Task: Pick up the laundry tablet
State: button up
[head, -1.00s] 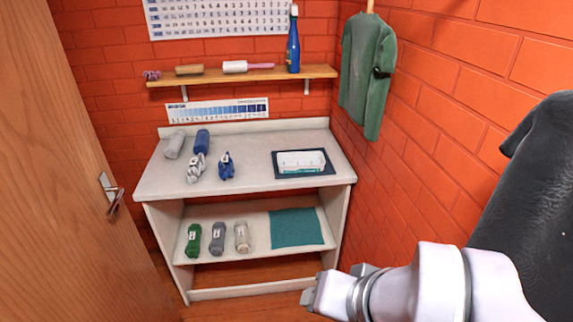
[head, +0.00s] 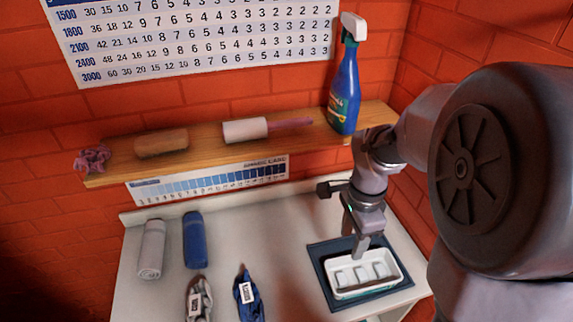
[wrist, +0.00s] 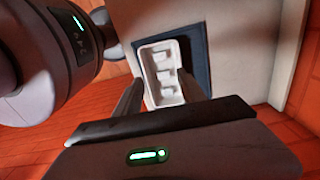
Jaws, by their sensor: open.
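Three pale laundry tablets, one of them the middle tablet (head: 362,274), sit in a row in a white tray (head: 340,294) on a dark blue mat (head: 322,262). The tray also shows in the wrist view (wrist: 148,62), with a tablet (wrist: 165,76) inside. My gripper (head: 362,248) points down over the back of the tray. In the wrist view my gripper (wrist: 160,82) is open, with its fingers either side of the tray as seen from there. Nothing is held. The exact height above the tablets cannot be told.
A wooden shelf (head: 220,152) runs behind my arm, holding a blue spray bottle (head: 346,92), a lint roller (head: 245,130), a brush (head: 161,142) and a scrunchie (head: 92,160). Rolled cloths (head: 195,240) and socks (head: 248,298) lie left. The counter's middle (head: 275,240) is clear.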

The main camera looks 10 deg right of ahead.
jog(key=b, duration=0.5)
send_over(342, 278)
jog(key=f, duration=1.3)
jog(key=shift+s, duration=0.35)
jog(key=f, duration=0.1)
jog(key=f+b, duration=0.1)
jog(key=f, duration=0.1)
jog(key=f+b, duration=0.1)
jog(key=shift+w+f, duration=0.3)
jog(key=shift+r, duration=0.15)
grip_shut()
jog(key=shift+r, duration=0.1)
notch_tip(342, 278, up, 10)
jog(key=p, duration=0.3)
jog(key=shift+p, duration=0.4)
